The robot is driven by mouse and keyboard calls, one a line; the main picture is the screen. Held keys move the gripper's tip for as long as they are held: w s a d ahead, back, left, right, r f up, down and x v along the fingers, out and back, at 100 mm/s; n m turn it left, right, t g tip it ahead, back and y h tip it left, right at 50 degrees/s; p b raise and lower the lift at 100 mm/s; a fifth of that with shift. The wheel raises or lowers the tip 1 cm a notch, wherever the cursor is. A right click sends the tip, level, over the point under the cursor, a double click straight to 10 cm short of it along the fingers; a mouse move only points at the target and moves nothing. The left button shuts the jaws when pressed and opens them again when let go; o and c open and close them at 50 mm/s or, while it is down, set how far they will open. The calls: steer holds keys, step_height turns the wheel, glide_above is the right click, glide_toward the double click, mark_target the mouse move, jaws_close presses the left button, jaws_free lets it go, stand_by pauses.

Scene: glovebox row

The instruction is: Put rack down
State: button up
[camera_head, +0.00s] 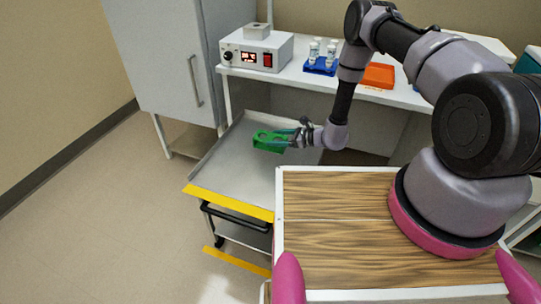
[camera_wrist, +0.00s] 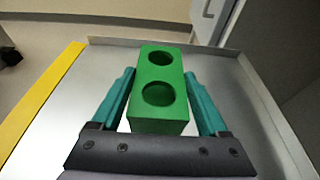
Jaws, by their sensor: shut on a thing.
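The green rack (camera_head: 268,141) is a small block with round holes in its top. In the wrist view the rack (camera_wrist: 160,90) sits between the two teal fingers of my gripper (camera_wrist: 162,100), and two empty holes face the camera. My gripper (camera_head: 290,138) is shut on the rack in the head view too. The rack is over the grey metal top of a cart (camera_head: 225,170). I cannot tell whether its underside touches that surface or is a little above it.
The cart top has raised edges and a yellow front strip (camera_head: 228,203); it is otherwise bare. Behind it, a white bench holds a box with a red display (camera_head: 257,50), a blue rack with vials (camera_head: 320,66) and an orange tray (camera_head: 378,76). A grey cabinet (camera_head: 165,60) stands left.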

step_height(320, 180, down, 7)
steer(key=shift+f, duration=0.15)
steer(key=shift+f, duration=0.1)
stand_by(0.3)
steer(key=o, duration=1.4)
steer(key=v, duration=1.2)
steer(key=shift+r, duration=0.25)
